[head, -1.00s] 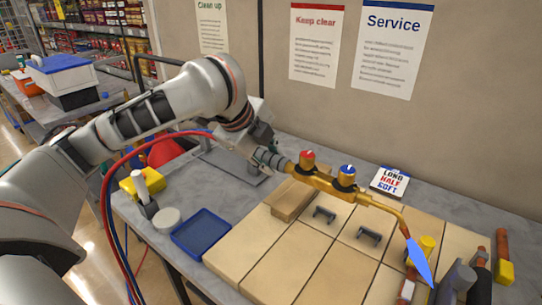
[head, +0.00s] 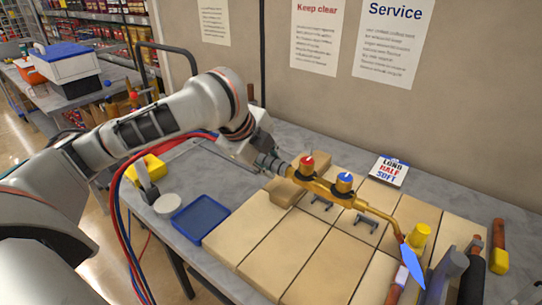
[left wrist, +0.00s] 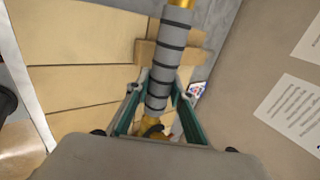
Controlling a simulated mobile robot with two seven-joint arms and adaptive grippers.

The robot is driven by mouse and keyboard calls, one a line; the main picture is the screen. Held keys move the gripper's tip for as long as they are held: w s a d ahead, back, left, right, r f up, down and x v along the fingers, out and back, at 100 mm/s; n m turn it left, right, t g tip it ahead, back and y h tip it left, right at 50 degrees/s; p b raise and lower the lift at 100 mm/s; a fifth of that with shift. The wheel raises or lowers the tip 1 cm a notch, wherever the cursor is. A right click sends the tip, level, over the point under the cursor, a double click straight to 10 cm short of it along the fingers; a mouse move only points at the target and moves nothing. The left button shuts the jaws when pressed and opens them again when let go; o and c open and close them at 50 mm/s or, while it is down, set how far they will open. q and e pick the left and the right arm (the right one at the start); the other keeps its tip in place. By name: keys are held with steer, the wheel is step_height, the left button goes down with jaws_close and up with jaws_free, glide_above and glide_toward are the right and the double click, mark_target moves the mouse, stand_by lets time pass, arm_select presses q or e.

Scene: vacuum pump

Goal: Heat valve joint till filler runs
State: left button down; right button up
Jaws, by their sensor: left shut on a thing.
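My left gripper (head: 270,160) is shut on the grey, black-ringed handle of a brass torch, above the tiled bench. The left wrist view shows its green-sided fingers (left wrist: 158,105) on either side of the handle (left wrist: 168,70). The torch body (head: 325,187) has a red knob and a blue knob. A blue flame (head: 413,266) points down from its bent tip, close in front of a yellow fitting (head: 419,236) and beside grey cylinders (head: 446,277). I cannot tell whether the flame touches them, nor make out the valve joint or filler. My right gripper is not in view.
Tan tiles (head: 285,245) cover much of the bench, with small black brackets (head: 367,222) on them. A blue tray (head: 200,222) and white disc (head: 167,204) lie left. A copper-coloured rod with a yellow end (head: 499,255) is right. A printed card (head: 390,172) lies near the wall.

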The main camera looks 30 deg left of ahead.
arm_select(q)
step_height(320, 180, down, 7)
steer(key=shift+b, duration=0.3)
stand_by(0.5)
steer(key=shift+r, duration=0.15)
stand_by(1.1)
steer(key=shift+s+r+p, duration=0.1)
steer(key=shift+r+p, duration=0.15)
steer(key=shift+p, duration=0.05)
stand_by(5.3)
